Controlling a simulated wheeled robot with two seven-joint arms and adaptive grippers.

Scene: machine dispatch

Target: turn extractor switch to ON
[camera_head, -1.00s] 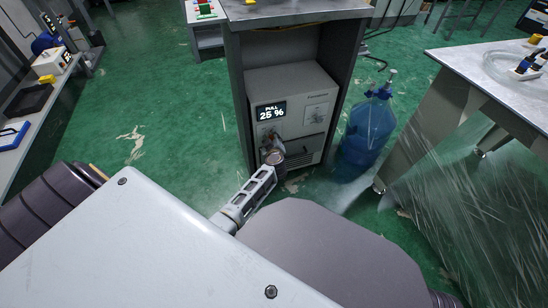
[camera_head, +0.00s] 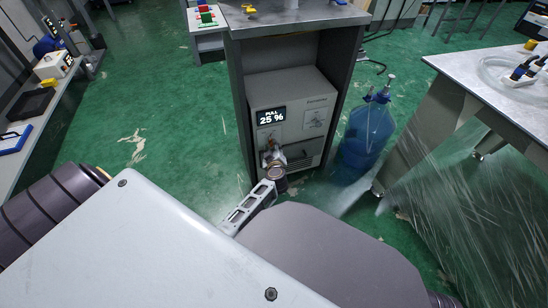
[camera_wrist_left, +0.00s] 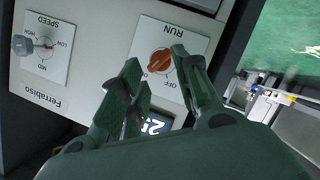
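The extractor (camera_head: 302,100) is a light grey box with a display (camera_head: 271,116) reading "PULL 25 %", set in a dark cabinet. In the left wrist view its panel is upside down, with an orange RUN knob (camera_wrist_left: 160,62) on a white plate. OFF is legible beside the knob; the other label is partly hidden by a finger. My left gripper (camera_head: 271,155) is in front of the panel, below the display. In the left wrist view its fingers (camera_wrist_left: 157,57) are apart, with the knob showing between their tips; contact cannot be told. My right gripper is out of view.
A SPEED knob (camera_wrist_left: 45,46) is on the same panel. A blue water bottle (camera_head: 366,136) stands on the floor right of the cabinet (camera_head: 240,108). A table (camera_head: 440,65) is at right and a bench (camera_head: 12,165) at left. Green floor between bench and cabinet is clear.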

